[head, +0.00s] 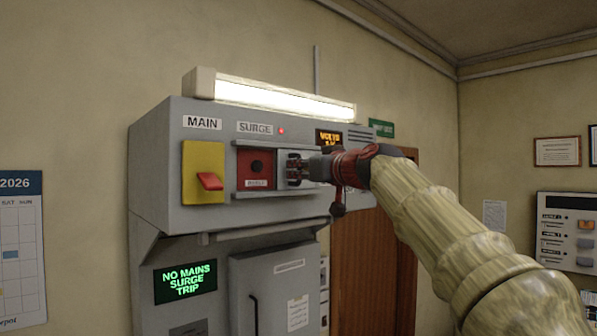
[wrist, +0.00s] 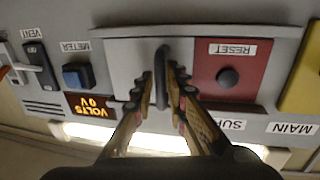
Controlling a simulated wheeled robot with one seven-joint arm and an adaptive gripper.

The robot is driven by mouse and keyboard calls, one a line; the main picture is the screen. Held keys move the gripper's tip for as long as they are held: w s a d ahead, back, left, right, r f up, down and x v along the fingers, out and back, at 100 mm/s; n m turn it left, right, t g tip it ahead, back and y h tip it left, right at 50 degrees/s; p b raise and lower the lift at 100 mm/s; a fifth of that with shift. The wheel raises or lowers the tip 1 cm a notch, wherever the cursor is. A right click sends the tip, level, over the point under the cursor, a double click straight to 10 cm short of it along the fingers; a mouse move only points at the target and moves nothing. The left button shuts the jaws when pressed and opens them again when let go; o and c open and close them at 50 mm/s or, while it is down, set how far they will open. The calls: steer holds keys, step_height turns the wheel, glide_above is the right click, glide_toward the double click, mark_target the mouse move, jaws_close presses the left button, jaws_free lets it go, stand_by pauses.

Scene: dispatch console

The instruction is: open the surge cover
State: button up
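The surge cover (wrist: 125,62) is a grey sliding plate with an upright bar handle (wrist: 162,62). It sits between two rails under the SURGE label, at the right part of the rails in the head view. The red panel (head: 256,170) with its dark RESET button (wrist: 228,78) is uncovered beside it. My gripper (head: 297,168) is at the cover, and in the wrist view its fingers (wrist: 162,82) are closed in on both sides of the handle. The gripper hides much of the cover in the head view.
A yellow plate with the red MAIN switch (head: 209,181) is left of the red panel. A lit lamp (head: 280,97) tops the console. A VOLTS display (wrist: 90,106), a blue METER button (wrist: 78,76) and a VENT switch (wrist: 38,60) lie past the cover.

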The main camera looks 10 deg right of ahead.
steer(key=v, duration=1.2)
steer(key=shift+a, duration=0.1)
stand_by(0.4)
